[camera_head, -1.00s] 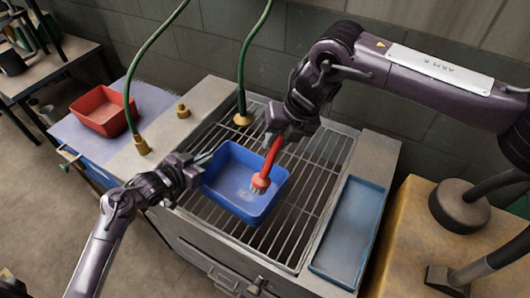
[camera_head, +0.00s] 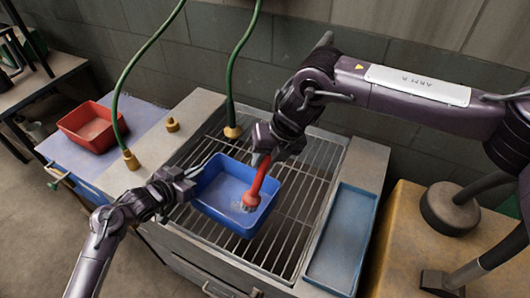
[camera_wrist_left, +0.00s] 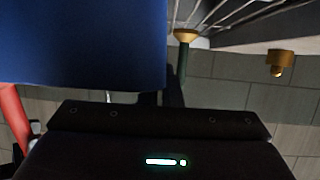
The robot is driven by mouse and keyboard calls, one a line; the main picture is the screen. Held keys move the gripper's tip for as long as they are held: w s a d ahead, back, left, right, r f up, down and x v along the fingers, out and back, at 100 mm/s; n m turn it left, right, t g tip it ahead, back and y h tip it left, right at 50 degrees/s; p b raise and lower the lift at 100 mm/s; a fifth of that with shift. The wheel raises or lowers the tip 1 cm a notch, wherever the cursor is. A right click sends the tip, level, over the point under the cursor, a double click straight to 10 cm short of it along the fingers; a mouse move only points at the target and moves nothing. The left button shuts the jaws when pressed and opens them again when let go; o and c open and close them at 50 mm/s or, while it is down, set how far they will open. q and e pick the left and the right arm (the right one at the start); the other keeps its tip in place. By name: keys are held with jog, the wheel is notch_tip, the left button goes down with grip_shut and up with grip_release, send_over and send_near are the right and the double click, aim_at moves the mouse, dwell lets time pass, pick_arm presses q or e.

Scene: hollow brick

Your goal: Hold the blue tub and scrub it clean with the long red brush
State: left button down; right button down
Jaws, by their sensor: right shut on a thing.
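The blue tub (camera_head: 209,200) stands upright on the metal rack, with a pale mark on its floor. My left gripper (camera_head: 196,172) is at the tub's left rim, and the tub's wall (camera_wrist_left: 85,45) fills the upper left of the left wrist view. Whether its fingers are closed on the rim is hidden. My right gripper (camera_head: 264,150) is shut on the upper end of the red brush (camera_head: 258,183). The brush tilts down into the tub, with its head low over the tub's floor; I cannot tell if the bristles touch.
A blue tray (camera_head: 342,238) lies right of the metal rack (camera_head: 288,222). A red tub (camera_head: 91,127) stands on the side table at left. A brass knob (camera_head: 172,125) sits on the ledge.

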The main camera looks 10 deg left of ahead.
jog(key=shift+f, duration=1.95)
jog(key=shift+w+a+f, duration=0.9)
jog(key=shift+w+a, duration=1.25)
jog(key=shift+a, duration=2.5)
pick_arm(q)
jog(key=shift+a, duration=0.1)
pick_arm(e)
jog(key=shift+s+d, duration=0.7)
jog(key=shift+d, duration=0.85)
jog(key=shift+s+d, duration=0.7)
jog(key=shift+d, duration=0.85)
jog(key=shift+s+d, duration=0.7)
jog(key=shift+d, duration=0.85)
jog(key=shift+r, duration=4.05)
pick_arm(q)
jog(key=c, duration=1.5)
grip_release()
jog(key=shift+c, duration=0.2)
